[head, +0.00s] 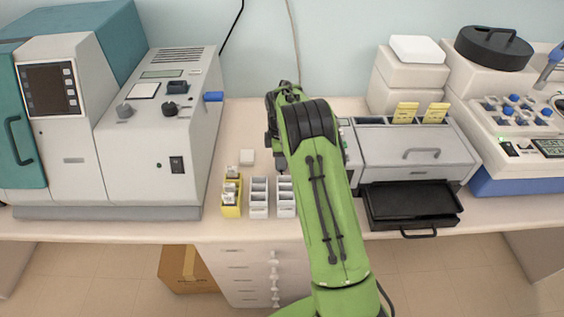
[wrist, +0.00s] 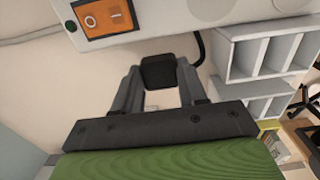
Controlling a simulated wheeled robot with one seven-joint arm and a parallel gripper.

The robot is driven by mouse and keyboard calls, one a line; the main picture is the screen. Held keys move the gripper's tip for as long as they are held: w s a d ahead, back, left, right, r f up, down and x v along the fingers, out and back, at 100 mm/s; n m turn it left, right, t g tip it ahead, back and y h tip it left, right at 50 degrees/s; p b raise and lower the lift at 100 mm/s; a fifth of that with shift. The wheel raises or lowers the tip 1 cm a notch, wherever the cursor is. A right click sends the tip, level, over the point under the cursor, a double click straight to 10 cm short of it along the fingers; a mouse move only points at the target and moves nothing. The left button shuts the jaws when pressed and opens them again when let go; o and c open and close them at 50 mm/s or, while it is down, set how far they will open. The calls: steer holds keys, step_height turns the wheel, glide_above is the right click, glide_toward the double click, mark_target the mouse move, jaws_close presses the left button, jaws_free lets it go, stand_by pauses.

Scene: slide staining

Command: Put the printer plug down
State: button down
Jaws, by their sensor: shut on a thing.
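In the wrist view my gripper (wrist: 160,80) is shut on the black printer plug (wrist: 159,71), a small dark block between the two grey fingers. A black cable (wrist: 200,48) shows to the right of the plug. In the head view my green arm reaches over the bench and hides the plug and most of the gripper. The grey printer (head: 415,145) stands just right of my arm, with a black tray at its front. Whether the plug touches any surface cannot be told.
An orange panel with a switch (wrist: 105,17) on a grey housing lies close beyond the plug. White slide racks (wrist: 262,50) stand at its right; in the head view, a yellow rack (head: 231,209) stands left of the white ones. A large analyser (head: 160,130) fills the bench's left.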

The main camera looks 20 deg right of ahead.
steer(key=shift+f, duration=0.5)
steer(key=shift+f+b, duration=0.4)
steer(key=shift+f, duration=0.2)
steer(key=c, duration=0.6)
jaws_free()
